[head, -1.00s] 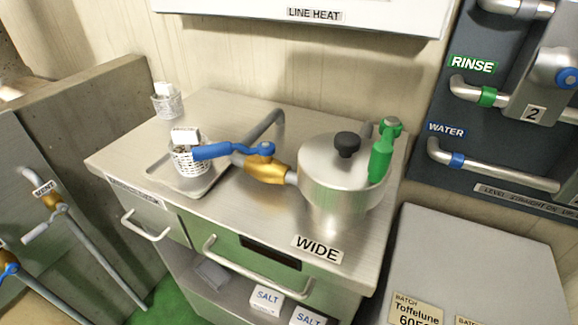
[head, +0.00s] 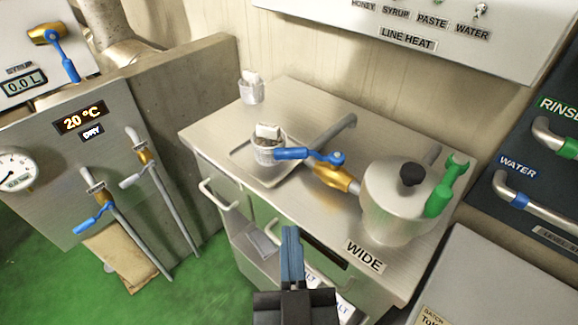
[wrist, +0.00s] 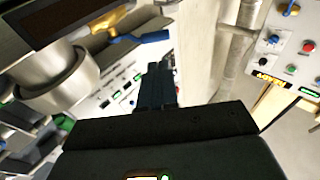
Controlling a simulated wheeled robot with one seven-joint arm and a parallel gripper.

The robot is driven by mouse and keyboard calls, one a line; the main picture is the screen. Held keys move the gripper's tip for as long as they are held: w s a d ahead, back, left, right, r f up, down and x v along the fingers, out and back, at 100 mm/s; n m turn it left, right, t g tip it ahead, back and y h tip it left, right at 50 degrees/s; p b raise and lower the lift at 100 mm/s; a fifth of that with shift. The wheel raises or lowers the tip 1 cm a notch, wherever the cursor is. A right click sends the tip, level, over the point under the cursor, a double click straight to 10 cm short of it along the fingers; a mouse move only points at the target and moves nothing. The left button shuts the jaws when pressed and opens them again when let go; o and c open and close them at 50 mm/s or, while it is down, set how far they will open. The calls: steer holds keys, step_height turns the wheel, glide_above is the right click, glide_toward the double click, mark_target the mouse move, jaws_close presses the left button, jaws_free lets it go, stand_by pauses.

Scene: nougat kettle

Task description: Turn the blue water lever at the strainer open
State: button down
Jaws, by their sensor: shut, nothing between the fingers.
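The blue lever (head: 308,154) sits on a brass valve (head: 336,179) on the pipe at the left of a steel kettle (head: 392,212). Its handle points left, roughly across the valve, and its end lies by the rim of a perforated strainer cup (head: 268,152) on a small tray (head: 243,154). My gripper (head: 291,236) is in front of the counter, below the lever in the picture and apart from it. Its fingers are shut and empty. The wrist view shows the shut fingers (wrist: 157,80) and a blue lever (wrist: 150,37); I cannot tell which lever that is.
The kettle has a green handle (head: 447,186) at its right. A second cup (head: 252,90) stands at the counter's back left. Drawer handles (head: 219,196) stick out in front.

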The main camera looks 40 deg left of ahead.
steer(key=p, duration=0.4)
glide_toward(281, 152)
steer(key=x, duration=0.4)
steer(key=shift+w+f, duration=0.3)
steer(key=shift+w, duration=0.25)
steer(key=shift+w+a, duration=0.45)
steer(key=shift+w, duration=0.15)
steer(key=shift+a+b, duration=0.1)
steer(key=shift+b, duration=0.2)
